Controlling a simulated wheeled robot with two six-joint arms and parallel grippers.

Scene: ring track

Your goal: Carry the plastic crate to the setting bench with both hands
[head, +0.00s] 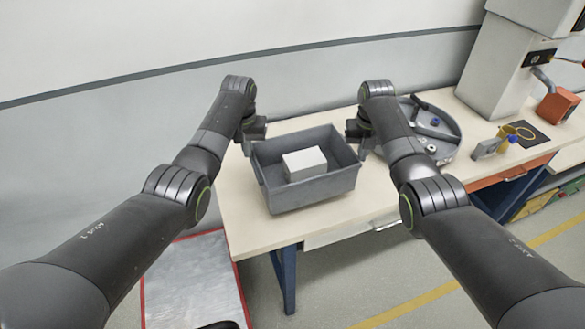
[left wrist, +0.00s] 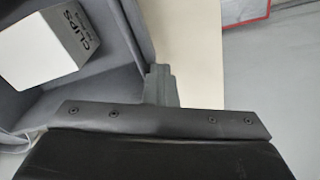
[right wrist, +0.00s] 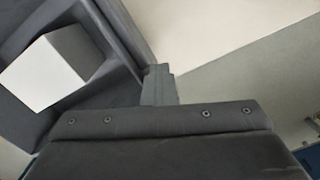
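The grey plastic crate (head: 318,188) is upright over the near left part of the pale setting bench (head: 262,231). I cannot tell whether its base touches the top. A white box lies inside it (head: 305,163); in the left wrist view this box (left wrist: 45,45) bears the word CLIPS. My left gripper (head: 257,137) is at the crate's left rim and my right gripper (head: 358,136) at its right rim. Both wrist views show narrow, closed-up fingers at the rim, the left ones (left wrist: 160,84) and the right ones (right wrist: 159,84). Both grippers look shut on the crate wall.
A round grey tray (head: 452,150) with small parts stands right of the crate. Beyond it are a small grey block (head: 487,149), a yellow cup (head: 520,131) and a large grey machine (head: 497,75). A red-edged metal plate (head: 195,280) lies below, left of the bench.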

